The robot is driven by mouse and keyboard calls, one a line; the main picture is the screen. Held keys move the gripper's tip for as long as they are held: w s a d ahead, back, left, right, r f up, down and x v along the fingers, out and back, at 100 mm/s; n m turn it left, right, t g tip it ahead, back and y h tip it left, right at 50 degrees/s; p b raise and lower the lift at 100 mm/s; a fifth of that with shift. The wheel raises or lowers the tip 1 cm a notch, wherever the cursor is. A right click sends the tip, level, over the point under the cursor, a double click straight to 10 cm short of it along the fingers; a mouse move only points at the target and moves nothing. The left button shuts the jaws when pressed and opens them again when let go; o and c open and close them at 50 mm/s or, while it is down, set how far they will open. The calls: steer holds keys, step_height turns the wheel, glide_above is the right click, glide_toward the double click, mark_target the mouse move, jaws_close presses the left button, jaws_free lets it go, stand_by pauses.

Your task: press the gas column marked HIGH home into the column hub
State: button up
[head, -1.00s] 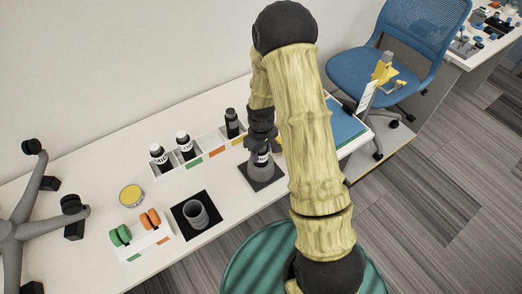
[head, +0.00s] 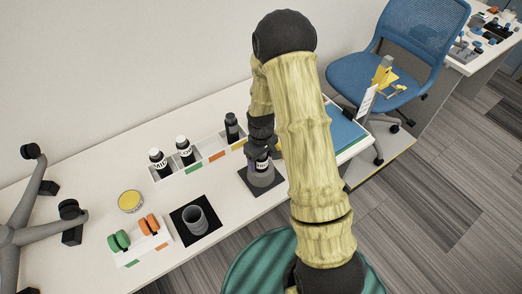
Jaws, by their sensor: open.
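A dark column with a pale label (head: 262,165) stands upright in a grey round socket (head: 262,179) on a black pad, right of the table's middle. My gripper (head: 263,152) is over this column, its open fingers close around the column's upper part; whether they touch is hidden. A second grey cup-shaped socket (head: 195,219) on a black pad is empty.
A white holder (head: 148,240) carries green and orange rounded parts. A yellow-topped round tin (head: 131,201) sits behind it. A grey star-shaped base with casters (head: 40,200) is at the far left. A blue sheet (head: 343,130) lies right of my arm. A blue chair (head: 400,60) stands beyond.

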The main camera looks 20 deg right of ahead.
step_height(320, 180, up, 17)
steer(key=b, duration=0.1)
steer(key=shift+r+b, duration=0.2)
steer(key=shift+b, duration=0.1)
stand_by(1.0)
steer(key=s+m+t, duration=0.2)
steer(key=s+m, duration=0.3)
steer(key=s, duration=0.9)
steer(key=shift+a+r+m+t, duration=0.15)
steer(key=shift+r+m+t, duration=0.15)
steer(key=shift+m, duration=0.1)
steer(key=shift+s, duration=0.2)
steer(key=shift+w, duration=0.1)
